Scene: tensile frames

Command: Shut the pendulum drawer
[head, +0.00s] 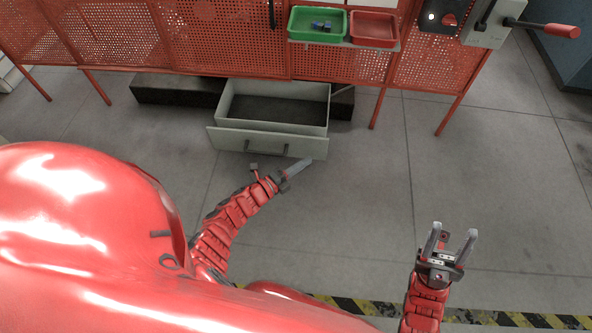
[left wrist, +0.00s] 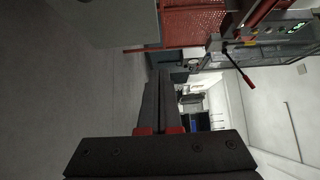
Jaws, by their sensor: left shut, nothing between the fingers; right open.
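The pendulum drawer (head: 222,136) is a grey, box-shaped drawer pulled out low under the red perforated frame. Its inside looks empty, and its front has a dark bar handle. My left gripper (head: 307,163) is shut and empty, just in front of the right end of the drawer front; I cannot tell if it touches. In the left wrist view its closed fingers (left wrist: 157,88) point away from the camera, and a flat grey panel (left wrist: 105,18) fills the upper left. My right gripper (head: 453,240) is open and empty over bare floor, well right of the drawer.
A green tray (head: 296,37) with small dark parts and a red tray (head: 373,28) sit on a shelf above the drawer. A red-handled lever (head: 560,30) juts out at upper right. Thin red frame legs (head: 378,108) stand right of the drawer. The floor in front is clear.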

